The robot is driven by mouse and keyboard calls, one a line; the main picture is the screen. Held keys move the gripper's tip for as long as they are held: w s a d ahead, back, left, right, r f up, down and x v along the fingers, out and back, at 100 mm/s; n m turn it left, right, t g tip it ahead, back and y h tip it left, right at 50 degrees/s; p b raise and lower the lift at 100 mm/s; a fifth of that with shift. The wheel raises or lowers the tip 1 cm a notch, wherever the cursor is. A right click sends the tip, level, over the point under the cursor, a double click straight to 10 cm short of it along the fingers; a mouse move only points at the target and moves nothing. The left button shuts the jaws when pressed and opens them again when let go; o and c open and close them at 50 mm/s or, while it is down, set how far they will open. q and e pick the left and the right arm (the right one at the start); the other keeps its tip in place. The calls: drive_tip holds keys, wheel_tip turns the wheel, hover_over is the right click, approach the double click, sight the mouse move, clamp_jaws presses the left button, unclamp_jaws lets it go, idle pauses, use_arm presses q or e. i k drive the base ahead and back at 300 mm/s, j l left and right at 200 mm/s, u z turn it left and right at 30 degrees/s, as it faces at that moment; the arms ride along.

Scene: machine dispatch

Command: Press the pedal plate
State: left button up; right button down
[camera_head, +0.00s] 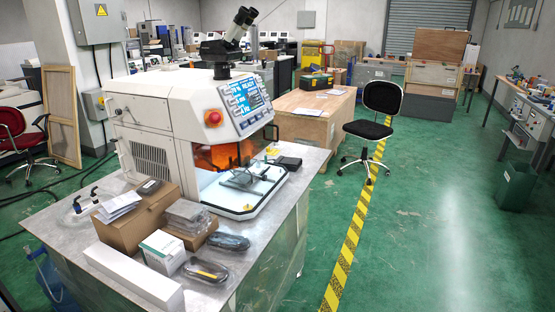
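A white bench machine (165,120) with a microscope eyepiece (240,25), a blue display (245,100) and a red button (213,118) stands on a metal-topped table (255,245). Its front chamber (235,190) is open, with a grey fixture (243,178) on a white base. A small flat black object (288,162) lies beside the chamber on the tabletop; I cannot tell what it is. I cannot make out a pedal plate for certain. Neither of my grippers is in view.
Cardboard boxes (135,222), a long white box (130,275) and bagged parts (207,271) crowd the table's near end. A black office chair (370,130) and a wooden crate (310,125) stand beyond.

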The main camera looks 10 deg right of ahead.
sight(293, 161)
drive_tip(key=i+l+u, duration=0.5)
drive_tip(key=l+u, duration=0.25)
drive_tip(key=i+l, duration=0.2)
drive_tip(key=l, duration=0.2)
drive_tip(key=i+l+u, duration=0.1)
drive_tip(key=l, duration=0.35)
drive_tip(key=i+l, duration=0.25)
drive_tip(key=l, duration=0.2)
drive_tip(key=i+l+u, duration=0.1)
drive_tip(key=l, duration=0.3)
drive_tip(key=i+l, duration=0.2)
drive_tip(key=l, duration=0.25)
drive_tip(key=i+l+u, duration=0.1)
drive_tip(key=l, duration=0.35)
drive_tip(key=i+l, duration=0.2)
drive_tip(key=l, duration=0.25)
drive_tip(key=i+l, duration=0.15)
drive_tip(key=l, duration=0.35)
drive_tip(key=j+u, duration=0.05)
